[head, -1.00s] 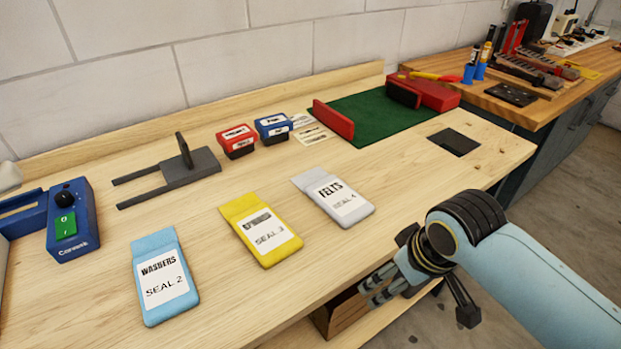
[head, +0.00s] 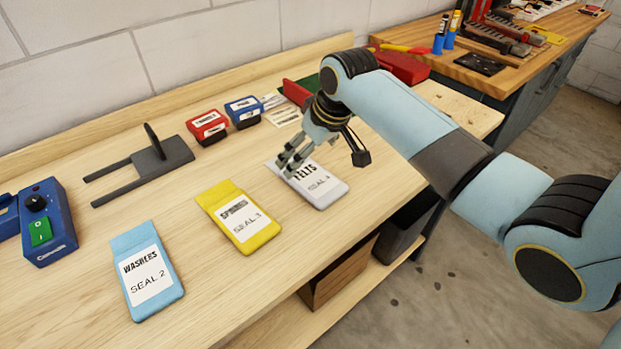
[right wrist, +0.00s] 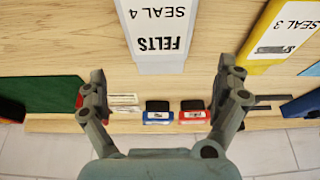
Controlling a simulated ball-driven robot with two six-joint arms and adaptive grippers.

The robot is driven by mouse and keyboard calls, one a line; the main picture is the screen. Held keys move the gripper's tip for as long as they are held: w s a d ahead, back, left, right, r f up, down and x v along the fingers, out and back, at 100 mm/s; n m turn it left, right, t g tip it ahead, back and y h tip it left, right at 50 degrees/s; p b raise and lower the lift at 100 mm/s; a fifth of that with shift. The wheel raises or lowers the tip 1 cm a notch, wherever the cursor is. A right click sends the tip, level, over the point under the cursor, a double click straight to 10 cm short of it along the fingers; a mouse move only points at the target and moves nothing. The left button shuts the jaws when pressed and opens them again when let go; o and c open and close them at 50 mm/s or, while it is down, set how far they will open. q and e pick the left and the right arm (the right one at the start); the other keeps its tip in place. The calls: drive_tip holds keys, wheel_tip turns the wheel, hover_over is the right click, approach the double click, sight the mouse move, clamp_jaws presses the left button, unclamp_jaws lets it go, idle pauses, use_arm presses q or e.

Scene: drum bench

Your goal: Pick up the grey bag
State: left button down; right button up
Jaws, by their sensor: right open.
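The grey bag (head: 322,191), labelled FELTS SEAL 4, lies flat on the wooden bench. My right gripper (head: 322,162) is above its far end in the head view, its fingers spread and empty. In the right wrist view the grey bag (right wrist: 160,66) lies beyond the open fingers (right wrist: 160,85), roughly centred between them. The fingers partly hide the bag in the head view. I cannot tell the exact height of the gripper over it. My left gripper is not in view.
A yellow bag (head: 240,222) and a blue bag (head: 147,275) lie to the left. A red box (head: 207,127), a blue box (head: 244,112) and a dark forked fixture (head: 158,160) stand behind. A blue switch box (head: 46,220) is at far left. The bench's front edge is close.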

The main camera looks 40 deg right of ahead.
sight(306, 172)
drive_tip(key=shift+s+x, duration=0.15)
drive_tip(key=shift+x, duration=1.4)
drive_tip(key=shift+s+x, duration=0.1)
drive_tip(key=shift+x, duration=1.45)
drive_tip(key=shift+d+f, duration=0.1)
drive_tip(key=shift+f, duration=0.3)
drive_tip(key=shift+s+r, duration=0.1)
drive_tip(key=shift+s, duration=0.05)
drive_tip(key=c, duration=1)
drive_tip(key=shift+c, duration=0.4)
